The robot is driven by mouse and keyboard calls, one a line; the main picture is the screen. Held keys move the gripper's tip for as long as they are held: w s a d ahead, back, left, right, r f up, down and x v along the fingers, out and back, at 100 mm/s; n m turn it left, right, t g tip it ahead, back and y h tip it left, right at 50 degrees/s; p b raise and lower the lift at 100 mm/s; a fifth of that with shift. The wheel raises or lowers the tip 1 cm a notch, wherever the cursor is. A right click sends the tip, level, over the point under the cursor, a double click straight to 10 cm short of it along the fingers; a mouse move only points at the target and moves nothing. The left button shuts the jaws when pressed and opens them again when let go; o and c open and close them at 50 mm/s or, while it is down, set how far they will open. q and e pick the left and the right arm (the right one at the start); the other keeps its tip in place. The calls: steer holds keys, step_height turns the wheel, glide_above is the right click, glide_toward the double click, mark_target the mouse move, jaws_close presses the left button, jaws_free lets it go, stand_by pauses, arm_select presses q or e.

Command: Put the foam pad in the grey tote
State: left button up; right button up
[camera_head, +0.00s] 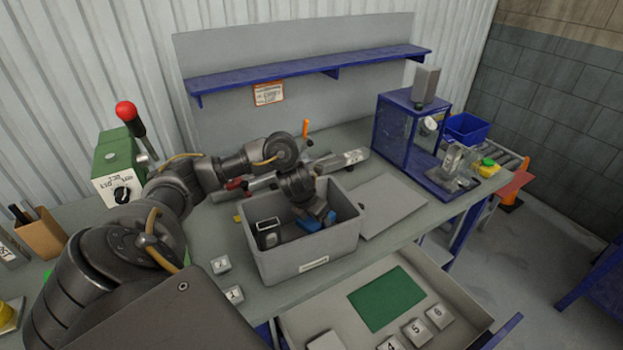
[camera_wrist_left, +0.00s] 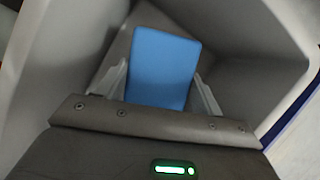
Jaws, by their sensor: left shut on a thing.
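The blue foam pad (camera_head: 309,224) is inside the grey tote (camera_head: 303,263), low between its walls. In the left wrist view the pad (camera_wrist_left: 162,68) stands between the two fingers, with the tote's grey walls (camera_wrist_left: 250,65) around it. My left gripper (camera_head: 322,215) reaches down into the tote and is shut on the pad. I cannot tell whether the pad touches the tote floor. My right gripper is not in view.
A dark boxy object (camera_head: 268,232) is in the tote's left part. A flat grey panel (camera_head: 393,207) lies right of the tote. An open drawer below holds a green mat (camera_head: 387,298) and numbered blocks (camera_head: 417,332). A blue-framed fixture (camera_head: 400,140) stands at right.

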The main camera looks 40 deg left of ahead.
mark_target(316, 223)
arm_select(q)
step_height(316, 223, down, 3)
steer(key=shift+w+f, duration=0.1)
steer(key=shift+f, duration=1.95)
steer(key=shift+f, duration=0.1)
steer(key=o, duration=0.6)
steer(key=shift+c, duration=0.2)
steer(key=o, duration=0.5)
steer(key=shift+c, duration=0.2)
